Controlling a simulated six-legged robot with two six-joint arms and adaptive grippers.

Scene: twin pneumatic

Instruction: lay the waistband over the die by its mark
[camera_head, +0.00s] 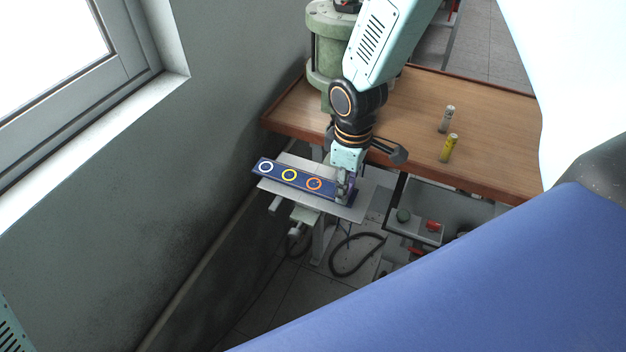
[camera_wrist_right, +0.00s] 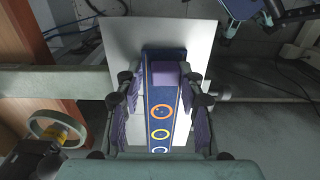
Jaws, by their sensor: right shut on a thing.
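The waistband appears to be the dark blue strip (camera_head: 301,182) with a white, a yellow and an orange ring in a row. It lies along and over a pale grey plate (camera_head: 300,198), apparently the die, at the workbench's left end. My right gripper (camera_head: 344,186) is shut on the strip's right end, beyond the orange ring. In the right wrist view the strip (camera_wrist_right: 161,93) runs between the fingers, with a purple block near its far end and the plate (camera_wrist_right: 118,40) behind. I cannot tell if strip and plate touch. No mark on the die is discernible. My left gripper is out of view.
A wooden bench (camera_head: 415,110) stands behind, with a grey cylinder (camera_head: 447,119) and a yellow one (camera_head: 449,148) upright on it. A green machine (camera_head: 325,50) is at the back. A box with red and green buttons (camera_head: 414,228) is below right. The wall and window close the left.

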